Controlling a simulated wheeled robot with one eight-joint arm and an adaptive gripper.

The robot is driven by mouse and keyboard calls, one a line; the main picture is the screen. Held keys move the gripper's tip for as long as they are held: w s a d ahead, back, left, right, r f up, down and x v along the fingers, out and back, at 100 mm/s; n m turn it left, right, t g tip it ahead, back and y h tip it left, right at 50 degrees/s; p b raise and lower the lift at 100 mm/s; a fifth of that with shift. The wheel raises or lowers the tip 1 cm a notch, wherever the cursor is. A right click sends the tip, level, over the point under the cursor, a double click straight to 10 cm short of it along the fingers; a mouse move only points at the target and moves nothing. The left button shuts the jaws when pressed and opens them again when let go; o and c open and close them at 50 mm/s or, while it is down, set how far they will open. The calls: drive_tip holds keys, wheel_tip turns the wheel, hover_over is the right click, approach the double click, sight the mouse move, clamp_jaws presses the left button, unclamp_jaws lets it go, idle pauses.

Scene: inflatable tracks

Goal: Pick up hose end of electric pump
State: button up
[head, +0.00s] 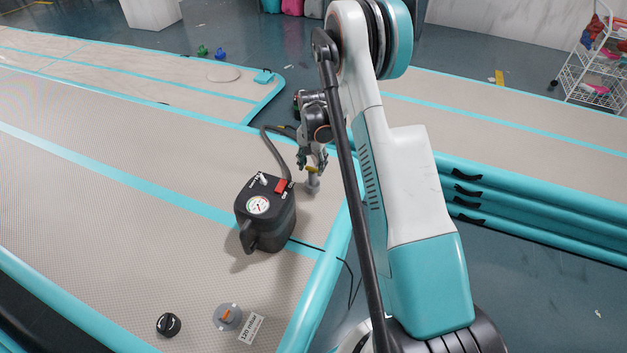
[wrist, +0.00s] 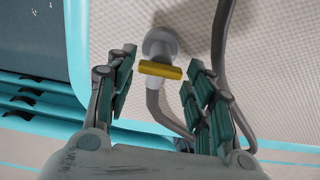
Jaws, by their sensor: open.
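The black electric pump (head: 266,215) with a round gauge and a red switch stands on the grey inflatable track (head: 130,170). Its grey hose (head: 272,145) rises from the pump and curves over toward my gripper. The hose end (head: 313,184) is a grey nozzle with a yellow bar, close to the track surface. In the wrist view the hose end (wrist: 160,45) and its yellow bar (wrist: 160,70) show between and just beyond the fingertips. My gripper (wrist: 157,75) is open, pointing down at the hose end, with a finger on each side. It also shows in the head view (head: 312,160).
A black cap (head: 168,325), a grey valve (head: 227,317) and a "120 mbar" label (head: 251,329) are near the track's front edge. A black cable (head: 345,275) runs over the teal edge. Stacked tracks (head: 500,205) lie at right, a wire rack (head: 597,65) behind.

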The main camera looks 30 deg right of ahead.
sight(314, 175)
wheel_tip(314, 175, down, 7)
drive_tip(key=shift+r+b, duration=0.2)
drive_tip(key=shift+b, duration=0.85)
drive_tip(key=shift+r, duration=0.1)
drive_tip(key=c, duration=0.9)
